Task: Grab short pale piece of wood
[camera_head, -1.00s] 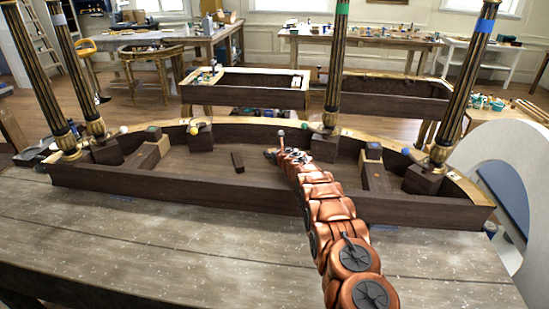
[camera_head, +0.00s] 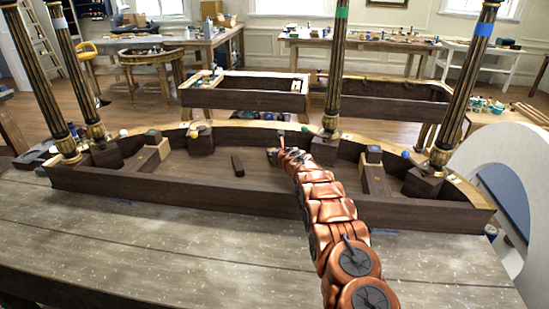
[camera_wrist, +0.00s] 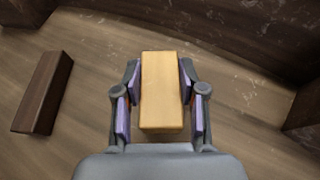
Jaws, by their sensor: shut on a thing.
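The short pale piece of wood (camera_wrist: 162,92) is a light tan block in the middle of the wrist view. It lies between the two fingers of my gripper (camera_wrist: 161,100), which is shut on it, with one finger along each long side. The block's far end reaches past the fingertips. In the head view my gripper (camera_head: 273,155) is small, inside the dark wooden frame, near its back wall. I cannot make out the held block clearly there. Whether the block touches the floor of the frame cannot be told.
A short dark wood piece (camera_wrist: 44,92) lies left of my gripper, and in the head view (camera_head: 238,165). The dark frame (camera_head: 180,193) has a front wall below my arm. A green-banded column (camera_head: 335,75) stands close on the right. Bare floor lies around the dark piece.

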